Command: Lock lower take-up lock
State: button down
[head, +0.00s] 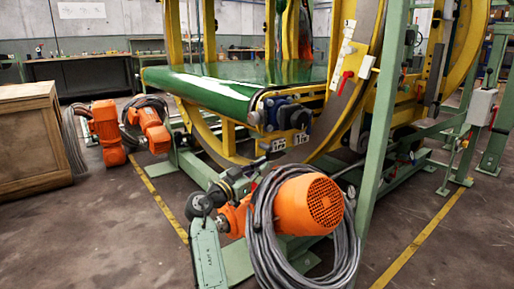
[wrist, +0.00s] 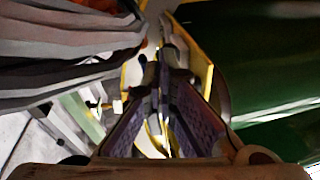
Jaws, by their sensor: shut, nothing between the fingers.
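My gripper (wrist: 166,58) is in the wrist view, its two dark fingers with purple pads closed together at the tips with nothing between them. The fingertips are in front of a yellow frame part (wrist: 205,62), and I cannot tell whether they touch it. I cannot pick out the lower take-up lock for certain in either view. In the head view a red lever (head: 345,77) is on the yellow ring frame, and a blue and black drive unit (head: 285,114) is at the end of the green belt (head: 215,90).
In the head view, an orange motor (head: 308,205) with a looped grey cable (head: 262,222) stands in front. More orange motors (head: 106,132) and a wooden crate (head: 28,135) are at left. A green post (head: 381,130) rises at right. Grey cables (wrist: 75,45) and a green surface (wrist: 265,60) flank my gripper.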

jog(key=shift+r, duration=0.15)
notch_tip(320, 180, up, 10)
dwell(0.6)
